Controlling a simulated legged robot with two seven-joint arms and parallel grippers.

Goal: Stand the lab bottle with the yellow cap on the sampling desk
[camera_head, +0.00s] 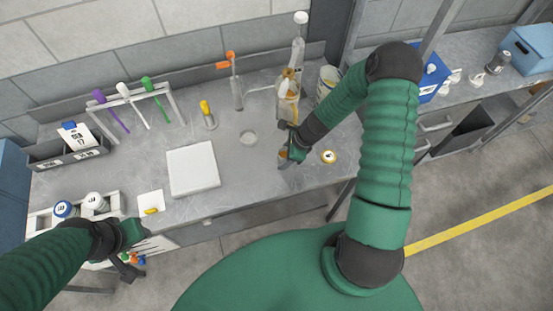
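A small item with a yellow top (207,110) stands upright on the grey sampling desk (235,185), behind the white square plate. I cannot tell for sure which is the lab bottle. My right gripper (289,157) points down at the desk, left of the ringed item. A small greyish-brown object shows at its fingers, but I cannot tell whether it is gripped. My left gripper (130,262) hangs at the desk's front left edge, its fingers partly hidden.
A white square plate (193,169) lies mid-desk. A rack (133,100) with purple, white and green handles stands at the back left. A bottle with amber contents (288,92) and a white tub (328,82) stand behind my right gripper. Bare desk lies right of the plate.

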